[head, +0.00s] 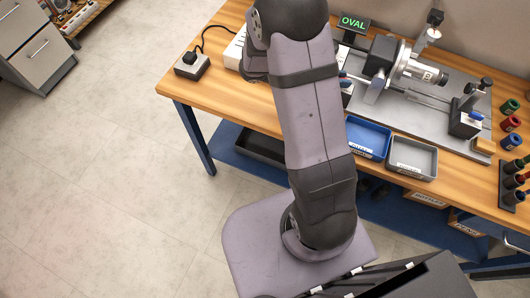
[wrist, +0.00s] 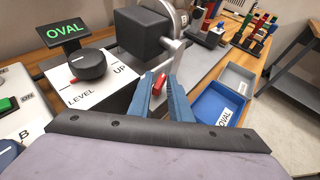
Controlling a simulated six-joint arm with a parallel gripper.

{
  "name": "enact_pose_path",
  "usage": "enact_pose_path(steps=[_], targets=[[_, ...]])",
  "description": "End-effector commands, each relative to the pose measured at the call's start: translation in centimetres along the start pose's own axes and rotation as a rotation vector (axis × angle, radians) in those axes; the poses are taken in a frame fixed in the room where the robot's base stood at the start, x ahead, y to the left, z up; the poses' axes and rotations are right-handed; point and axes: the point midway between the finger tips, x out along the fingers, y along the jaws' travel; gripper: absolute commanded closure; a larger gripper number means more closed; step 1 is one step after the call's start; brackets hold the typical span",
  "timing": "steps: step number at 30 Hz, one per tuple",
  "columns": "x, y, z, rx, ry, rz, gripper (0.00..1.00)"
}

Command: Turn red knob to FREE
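In the wrist view, a small red knob (wrist: 159,84) shows between the two blue fingers of my gripper (wrist: 160,92). The fingers are apart, one on each side of the knob, with a visible gap. I cannot tell whether either finger touches it. The knob's markings, including FREE, cannot be read here. In the head view, my arm hides most of the gripper, and a small red spot (head: 342,74) shows beside the arm.
A black dial (wrist: 88,65) sits on a white LEVEL/UP panel left of the fingers, below a screen (wrist: 66,32) reading OVAL. A dark block (wrist: 143,33) stands just beyond the fingers. A blue tray (head: 368,136) and a grey tray (head: 413,157) lie at the bench front.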

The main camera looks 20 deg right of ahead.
Motion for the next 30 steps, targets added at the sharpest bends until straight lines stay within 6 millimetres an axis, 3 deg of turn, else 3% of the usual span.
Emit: enact_pose_path(steps=[6,18,30], targets=[[0.1,-0.5,-0.2,-0.062,0.001,0.146,0.83],[-7.5,-1.2,0.0,-0.056,0.0,0.144,0.83],[-5.7,-7.8,-2.8,0.299,0.241,-0.119,0.83]])
